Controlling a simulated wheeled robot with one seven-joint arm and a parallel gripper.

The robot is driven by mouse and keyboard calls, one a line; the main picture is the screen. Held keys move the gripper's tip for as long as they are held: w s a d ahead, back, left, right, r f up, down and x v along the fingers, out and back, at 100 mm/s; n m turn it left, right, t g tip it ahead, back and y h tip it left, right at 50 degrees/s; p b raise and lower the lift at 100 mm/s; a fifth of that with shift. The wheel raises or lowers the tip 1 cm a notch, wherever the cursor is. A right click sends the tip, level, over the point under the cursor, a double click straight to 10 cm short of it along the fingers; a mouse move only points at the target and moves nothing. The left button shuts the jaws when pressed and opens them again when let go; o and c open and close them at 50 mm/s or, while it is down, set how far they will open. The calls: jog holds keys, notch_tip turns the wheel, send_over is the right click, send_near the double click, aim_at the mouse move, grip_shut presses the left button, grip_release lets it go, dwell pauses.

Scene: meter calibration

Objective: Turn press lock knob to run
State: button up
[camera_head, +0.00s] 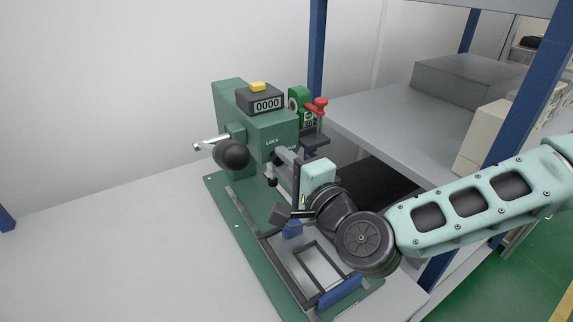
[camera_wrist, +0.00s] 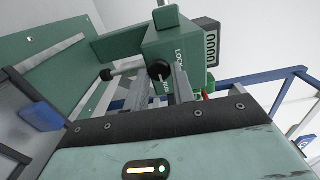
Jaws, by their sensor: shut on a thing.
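The green press (camera_head: 229,103) stands on a green base plate on the bench, with LOCK lettering on its front face. It also shows in the wrist view (camera_wrist: 165,45). My gripper (camera_head: 281,156) reaches up to that face beside the lettering. In the wrist view my gripper's two grey fingers (camera_wrist: 170,74) are close together against the front, shut on the press lock knob. The RUN lettering shows only partly beside the fingers.
A black ball handle (camera_head: 232,155) and a silver lever stick out at the press's left. A counter (camera_head: 266,102) reading 0000 sits on top. A dark frame and blue blocks (camera_head: 341,292) lie below my wrist. The left bench is clear.

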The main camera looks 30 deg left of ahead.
jog(key=o, duration=1)
jog(key=shift+d, duration=0.1)
jog(key=p+v, duration=0.4)
jog(key=v, duration=1.3)
jog(key=shift+d, duration=0.1)
